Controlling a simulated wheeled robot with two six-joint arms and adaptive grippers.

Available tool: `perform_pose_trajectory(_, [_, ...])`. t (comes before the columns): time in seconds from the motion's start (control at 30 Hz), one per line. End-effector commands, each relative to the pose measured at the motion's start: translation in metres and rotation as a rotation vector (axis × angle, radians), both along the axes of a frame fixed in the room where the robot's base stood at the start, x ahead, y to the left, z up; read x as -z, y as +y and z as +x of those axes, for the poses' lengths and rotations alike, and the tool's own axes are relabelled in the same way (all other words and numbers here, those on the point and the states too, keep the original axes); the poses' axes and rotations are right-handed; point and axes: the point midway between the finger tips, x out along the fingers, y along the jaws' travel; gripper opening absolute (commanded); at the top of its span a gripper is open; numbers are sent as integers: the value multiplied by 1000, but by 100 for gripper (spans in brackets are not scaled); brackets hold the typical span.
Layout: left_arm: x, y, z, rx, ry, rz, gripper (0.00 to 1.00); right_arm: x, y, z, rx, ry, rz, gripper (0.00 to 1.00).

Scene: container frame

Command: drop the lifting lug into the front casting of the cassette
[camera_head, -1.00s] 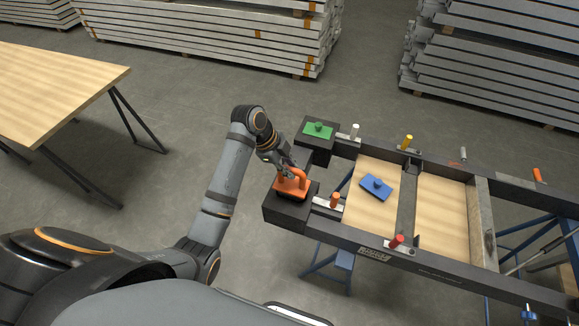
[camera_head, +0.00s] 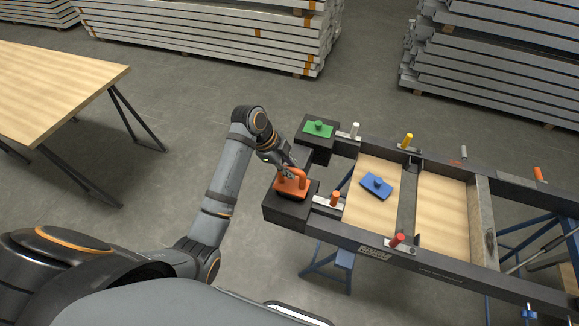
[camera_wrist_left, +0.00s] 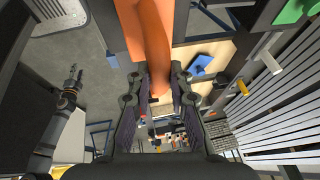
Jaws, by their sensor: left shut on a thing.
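The orange lifting lug (camera_head: 293,186), a plate with a looped handle, is at the top of the black front casting (camera_head: 284,210) at the near left corner of the dark cassette frame (camera_head: 340,233). I cannot tell whether it is seated or just above. My left gripper (camera_head: 287,170) is shut on the lug's handle. In the left wrist view the lug (camera_wrist_left: 150,35) runs down between the fingers (camera_wrist_left: 160,85). The casting's opening is hidden under the lug. My right gripper (camera_wrist_left: 75,75) shows small at the left of the left wrist view; its fingers are too small to read.
A green lug (camera_head: 318,128) sits on the far left casting. A blue lug (camera_head: 376,186) lies on the wooden panel inside the frame. White (camera_head: 355,131), yellow (camera_head: 408,142), orange (camera_head: 335,199) and red (camera_head: 398,240) pegs stand along the frame. A wooden table (camera_head: 60,85) is at left.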

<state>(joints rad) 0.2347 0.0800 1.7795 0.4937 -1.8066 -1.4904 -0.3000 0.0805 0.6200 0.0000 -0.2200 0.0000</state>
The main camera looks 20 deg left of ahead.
Motion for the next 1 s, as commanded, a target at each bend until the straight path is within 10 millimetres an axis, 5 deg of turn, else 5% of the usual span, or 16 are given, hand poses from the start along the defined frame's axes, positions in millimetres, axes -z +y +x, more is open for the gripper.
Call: perform_pose_trajectory(1.0, [11,-1,1,1,-4,-2,0,6,0,0,0,0,0,40])
